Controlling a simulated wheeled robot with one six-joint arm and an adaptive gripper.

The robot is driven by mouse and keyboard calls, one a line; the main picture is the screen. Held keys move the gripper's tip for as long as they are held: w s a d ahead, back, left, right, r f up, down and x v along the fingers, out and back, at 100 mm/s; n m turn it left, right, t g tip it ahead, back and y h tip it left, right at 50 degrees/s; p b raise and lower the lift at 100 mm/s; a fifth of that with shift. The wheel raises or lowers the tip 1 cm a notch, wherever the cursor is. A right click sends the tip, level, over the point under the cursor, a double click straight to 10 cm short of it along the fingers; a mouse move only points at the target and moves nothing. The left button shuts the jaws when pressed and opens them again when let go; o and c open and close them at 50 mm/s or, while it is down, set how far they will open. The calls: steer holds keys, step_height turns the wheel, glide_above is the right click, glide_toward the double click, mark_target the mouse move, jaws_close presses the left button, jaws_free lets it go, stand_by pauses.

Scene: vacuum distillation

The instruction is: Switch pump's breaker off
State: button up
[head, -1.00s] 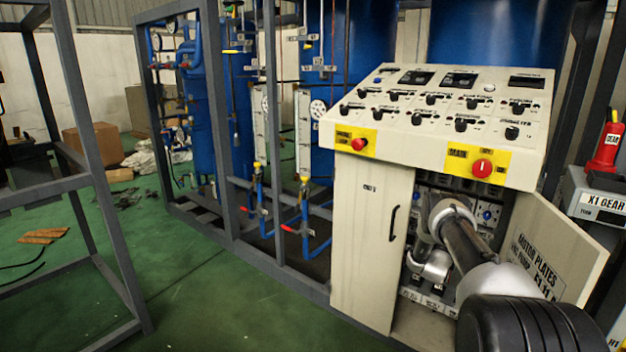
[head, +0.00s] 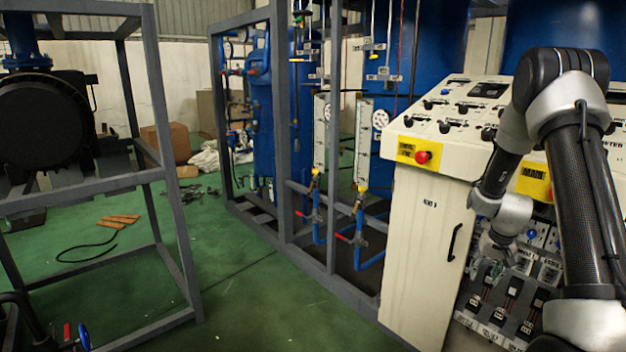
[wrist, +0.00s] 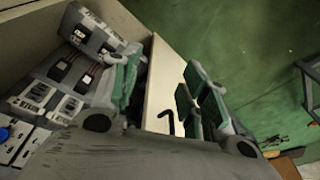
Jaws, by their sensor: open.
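The control cabinet (head: 425,265) stands at the right in the head view, its right bay open. Inside it, a row of breakers (head: 510,305) with small labels sits low in the bay. The breakers also show at the left of the wrist view (wrist: 62,72). I cannot read which breaker is the pump's, nor its switch position. My gripper (head: 490,268) is at the front of the bay, close to the breakers and partly hidden by my arm. In the wrist view, my gripper (wrist: 160,88) has its green-padded fingers apart with nothing between them.
A red knob (head: 422,157) sits on the sloped panel's front. A grey steel frame (head: 335,275) runs left of the cabinet. Green floor (head: 240,300) is clear in front of it.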

steer(key=s+a+r+n, duration=0.1)
steer(key=s+a+r, duration=0.4)
steer(key=s+r, duration=0.5)
steer(key=s+a+r+n+t, duration=0.1)
steer(key=s+a+r, duration=0.4)
steer(key=s+r, duration=0.6)
steer(key=s+a+r+n+t, duration=0.1)
steer(key=s+a+r, duration=0.4)
steer(key=s+r, duration=0.5)
steer(key=shift+s+a+r+n, duration=0.15)
steer(key=shift+s+r+n, duration=0.15)
steer(key=shift+s+n, duration=0.3)
steer(key=shift+c, duration=0.4)
